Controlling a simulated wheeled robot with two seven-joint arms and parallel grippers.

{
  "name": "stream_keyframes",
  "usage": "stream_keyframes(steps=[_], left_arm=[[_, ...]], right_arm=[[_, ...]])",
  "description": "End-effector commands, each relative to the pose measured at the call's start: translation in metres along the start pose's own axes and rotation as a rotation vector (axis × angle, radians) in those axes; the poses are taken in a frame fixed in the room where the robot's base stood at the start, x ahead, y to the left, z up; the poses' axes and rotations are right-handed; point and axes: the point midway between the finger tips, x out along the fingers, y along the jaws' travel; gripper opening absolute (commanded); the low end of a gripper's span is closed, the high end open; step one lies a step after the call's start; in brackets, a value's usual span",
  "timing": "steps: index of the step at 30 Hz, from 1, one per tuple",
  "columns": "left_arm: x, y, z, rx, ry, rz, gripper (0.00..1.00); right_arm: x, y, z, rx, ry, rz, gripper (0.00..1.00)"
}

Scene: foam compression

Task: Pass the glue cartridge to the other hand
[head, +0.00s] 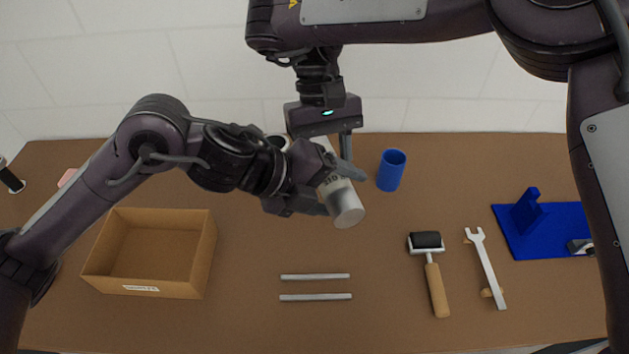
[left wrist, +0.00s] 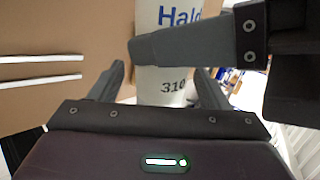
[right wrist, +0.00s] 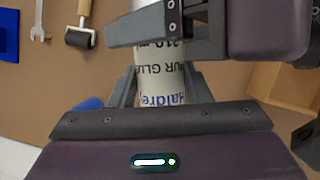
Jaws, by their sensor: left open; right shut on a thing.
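The glue cartridge (head: 343,200) is a white tube with dark print and a grey end, held tilted above the table. My right gripper (right wrist: 163,88) reaches down from the top of the head view and is shut on the cartridge's upper part. My left gripper (head: 329,187) is open, its fingers on either side of the cartridge lower down. In the left wrist view the cartridge (left wrist: 165,82) lies between my open left fingers, and a right finger crosses it. The cartridge's upper end is mostly hidden by the grippers in the head view.
An open cardboard box (head: 150,250) stands at left. Two grey strips (head: 315,277) lie front centre. A blue cup (head: 391,170), a roller (head: 432,270), a wrench (head: 486,268) and a blue stand (head: 545,230) are at right. The table between strips and roller is clear.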

Motion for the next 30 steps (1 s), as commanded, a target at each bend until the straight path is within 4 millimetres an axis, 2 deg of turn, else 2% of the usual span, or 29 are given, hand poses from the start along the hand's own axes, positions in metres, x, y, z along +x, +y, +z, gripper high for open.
stream_keyframes(steps=[11,25,26,30], left_arm=[[0.0063,0.0003,0.0000,0.000,0.000,0.001,0.70],[0.0061,0.0008,0.0002,0.000,0.000,0.002,0.10],[0.0056,-0.0003,0.0004,0.001,-0.001,0.000,0.10],[0.0056,-0.0005,0.0003,0.001,-0.001,-0.001,0.10]], right_arm=[[-0.0006,-0.0001,0.0001,0.000,0.001,0.000,0.10],[-0.0007,0.0003,0.0000,0.001,0.001,0.000,0.10],[-0.0008,0.0003,0.0001,0.001,0.001,0.000,0.48],[-0.0007,0.0003,0.0000,0.001,0.001,0.000,0.66]])
